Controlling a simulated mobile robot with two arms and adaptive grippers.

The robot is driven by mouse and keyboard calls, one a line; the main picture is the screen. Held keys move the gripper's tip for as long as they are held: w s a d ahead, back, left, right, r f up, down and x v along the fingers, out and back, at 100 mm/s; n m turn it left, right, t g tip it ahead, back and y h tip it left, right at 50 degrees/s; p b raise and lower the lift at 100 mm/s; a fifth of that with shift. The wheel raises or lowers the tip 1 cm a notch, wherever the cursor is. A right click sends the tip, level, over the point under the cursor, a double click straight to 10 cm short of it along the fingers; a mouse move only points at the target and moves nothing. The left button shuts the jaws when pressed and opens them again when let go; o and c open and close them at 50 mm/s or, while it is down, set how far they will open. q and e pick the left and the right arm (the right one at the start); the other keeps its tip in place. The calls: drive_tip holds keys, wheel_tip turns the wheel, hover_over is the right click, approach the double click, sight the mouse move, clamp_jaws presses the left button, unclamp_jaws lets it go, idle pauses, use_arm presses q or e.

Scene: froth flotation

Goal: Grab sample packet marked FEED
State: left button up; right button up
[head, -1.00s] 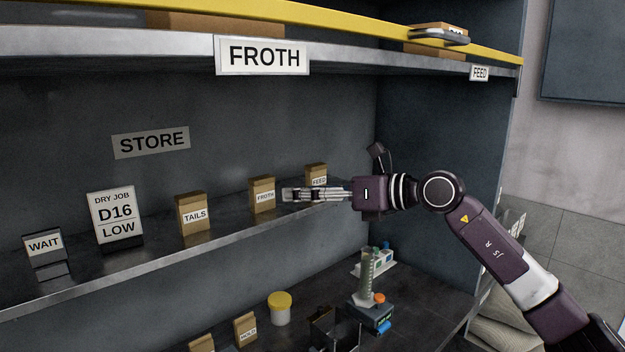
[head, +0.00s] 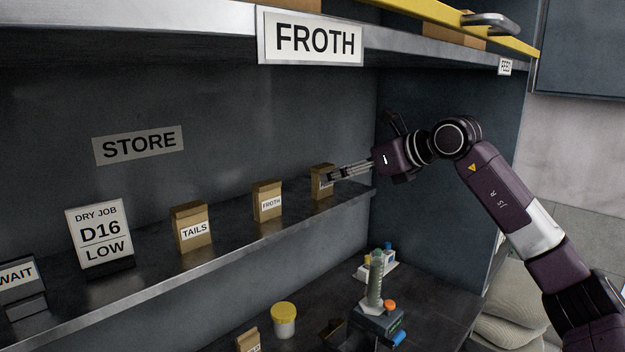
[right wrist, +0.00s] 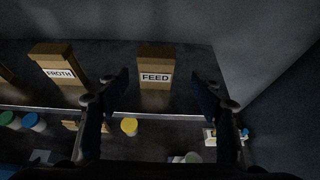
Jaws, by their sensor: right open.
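The FEED packet (head: 321,182) is a small brown packet with a white label, standing upright at the right end of the shelf. In the right wrist view the FEED packet (right wrist: 156,72) stands ahead, framed between my two open fingers (right wrist: 160,88), with nothing held. The wrist view does not show contact. My left gripper is in neither view.
The FROTH packet (head: 267,201) stands left of it, then the TAILS packet (head: 191,227) and a DRY JOB sign (head: 99,232). An upper shelf with a FROTH sign (head: 310,38) runs overhead. Below are a yellow-lidded jar (head: 284,320) and a green cylinder (head: 375,278).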

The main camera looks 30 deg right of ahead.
sight(324, 197)
drive_tip(key=shift+w+a+f, duration=0.15)
drive_tip(key=shift+w, duration=0.25)
drive_tip(key=shift+a+p+x, duration=0.25)
drive_tip(key=shift+p+x, duration=1.35)
drive_tip(key=shift+x, duration=0.75)
drive_tip(key=shift+w+a+f, duration=0.15)
drive_tip(key=shift+w+f, duration=0.05)
drive_tip(key=shift+w, duration=0.05)
drive_tip(key=shift+w+f, duration=0.1)
drive_tip(key=shift+c, duration=1.4)
drive_tip(key=c, duration=1)
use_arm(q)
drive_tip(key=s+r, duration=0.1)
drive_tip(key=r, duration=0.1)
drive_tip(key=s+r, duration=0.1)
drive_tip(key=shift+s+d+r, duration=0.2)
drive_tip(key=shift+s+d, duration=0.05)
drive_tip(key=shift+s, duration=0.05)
